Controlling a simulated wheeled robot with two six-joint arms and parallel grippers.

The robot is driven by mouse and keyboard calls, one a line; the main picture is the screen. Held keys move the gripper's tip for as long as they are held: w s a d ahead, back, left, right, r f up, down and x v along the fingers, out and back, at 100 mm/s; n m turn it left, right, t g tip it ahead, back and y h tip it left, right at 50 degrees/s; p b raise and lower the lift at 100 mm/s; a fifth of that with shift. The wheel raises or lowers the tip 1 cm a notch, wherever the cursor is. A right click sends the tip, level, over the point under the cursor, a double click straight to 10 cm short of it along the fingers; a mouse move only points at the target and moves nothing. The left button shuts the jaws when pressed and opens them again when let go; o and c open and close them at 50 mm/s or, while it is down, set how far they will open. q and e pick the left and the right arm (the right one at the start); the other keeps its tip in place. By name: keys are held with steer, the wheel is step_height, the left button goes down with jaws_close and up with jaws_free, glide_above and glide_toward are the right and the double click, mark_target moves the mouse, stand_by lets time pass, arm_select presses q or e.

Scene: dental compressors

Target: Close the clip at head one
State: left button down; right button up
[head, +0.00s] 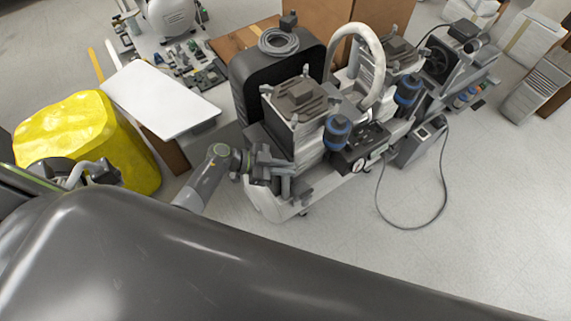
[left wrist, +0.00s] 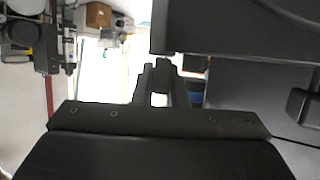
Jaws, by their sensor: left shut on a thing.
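The dental compressor (head: 300,105) stands in the middle of the head view, with a ribbed grey-brown head on top and small grey clips at its corners. My left gripper (head: 283,178) is at the compressor's lower left side, by the white base. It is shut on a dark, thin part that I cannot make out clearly. In the left wrist view the gripper's fingers (left wrist: 160,85) reach forward, close together, under a large dark housing (left wrist: 235,28). Which clip belongs to head one, and whether it is open, I cannot tell. My right gripper does not show.
A yellow bag (head: 75,130) and a white board (head: 158,97) are at left. A black cable loops on the clear floor at right.

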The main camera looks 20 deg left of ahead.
arm_select(q)
steer(key=shift+w+m+g+h, duration=0.1)
steer(key=shift+m+g+h, duration=0.2)
steer(key=shift+m+g, duration=0.75)
steer(key=m+g+b, duration=0.1)
steer(key=m+g, duration=0.1)
steer(key=g, duration=0.1)
steer(key=shift+f+b, duration=0.15)
steer(key=shift+b, duration=0.25)
steer(key=shift+m+g+b, duration=0.85)
steer(key=shift+m+g, duration=0.7)
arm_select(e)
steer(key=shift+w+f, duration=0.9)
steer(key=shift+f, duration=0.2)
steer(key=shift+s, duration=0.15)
arm_select(q)
steer(key=c, duration=1.5)
jaws_free()
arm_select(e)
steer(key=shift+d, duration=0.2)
arm_select(q)
steer(key=shift+o, duration=0.2)
